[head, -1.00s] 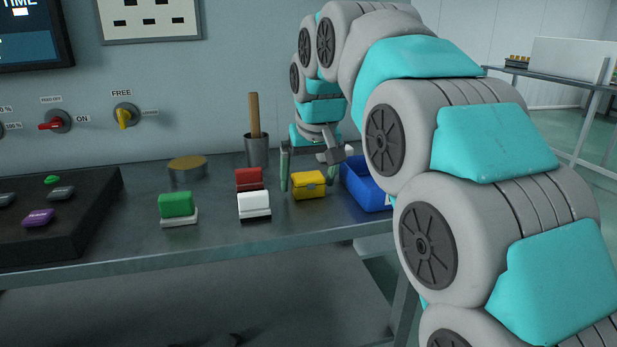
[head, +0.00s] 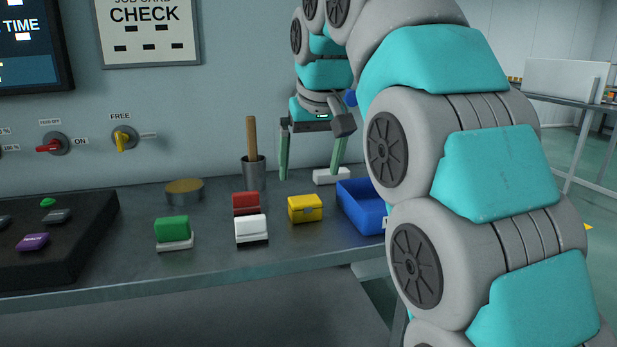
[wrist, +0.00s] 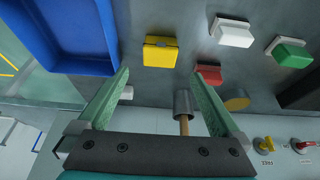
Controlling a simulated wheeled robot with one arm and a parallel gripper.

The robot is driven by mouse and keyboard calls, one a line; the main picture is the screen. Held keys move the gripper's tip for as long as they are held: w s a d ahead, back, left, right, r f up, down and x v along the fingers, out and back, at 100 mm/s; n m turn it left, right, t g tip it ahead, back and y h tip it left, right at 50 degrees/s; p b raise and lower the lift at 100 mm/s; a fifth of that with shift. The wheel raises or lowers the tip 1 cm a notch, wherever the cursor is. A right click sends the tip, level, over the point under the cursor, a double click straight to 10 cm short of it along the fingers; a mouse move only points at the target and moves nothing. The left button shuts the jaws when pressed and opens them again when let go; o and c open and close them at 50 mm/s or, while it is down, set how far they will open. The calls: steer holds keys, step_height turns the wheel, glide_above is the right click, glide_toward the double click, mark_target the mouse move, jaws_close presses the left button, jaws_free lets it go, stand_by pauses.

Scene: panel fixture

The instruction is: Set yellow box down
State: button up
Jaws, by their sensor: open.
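The yellow box (head: 305,208) sits upright on the metal table, between the red and white blocks and the blue tray. It also shows in the wrist view (wrist: 161,51), ahead of the fingertips. My gripper (head: 309,176) is open and empty, raised above and behind the yellow box and apart from it. In the wrist view its two green fingers (wrist: 160,72) are spread wide with nothing between them touching either one.
The blue tray (head: 345,211) stands right of the box. A red block (head: 246,203), a white block (head: 251,228) and a green block (head: 172,228) stand to its left. A grey cup with a wooden handle (head: 254,175) and a white block (head: 331,176) are behind.

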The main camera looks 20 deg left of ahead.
steer(key=p+v, duration=0.1)
steer(key=v, duration=0.1)
steer(key=shift+s+r, duration=0.15)
steer(key=shift+r, duration=0.25)
steer(key=shift+d+f, duration=0.1)
steer(key=shift+d, duration=0.1)
steer(key=shift+m+g+h, duration=0.5)
steer(key=shift+m+h, duration=0.1)
steer(key=shift+m, duration=0.3)
steer(key=d+f, duration=0.2)
steer(key=d, duration=0.1)
steer(key=s+d+f, duration=0.1)
steer(key=d, duration=0.2)
steer(key=d+f, duration=0.2)
steer(key=d, duration=0.1)
steer(key=shift+s+d+f, duration=0.2)
steer(key=shift+s+f, duration=0.1)
steer(key=shift+s, duration=0.05)
steer(key=s+d+f+m+g+h, duration=0.1)
steer(key=s+d+f+m+g, duration=0.2)
steer(key=s+d+f, duration=1.35)
steer(key=s+d+f+m+g, duration=0.1)
steer(key=s+d+f, duration=0.3)
steer(key=s+f, duration=0.6)
steer(key=shift+s+f+m+g, duration=0.3)
steer(key=shift+s, duration=0.95)
steer(key=shift+c, duration=0.2)
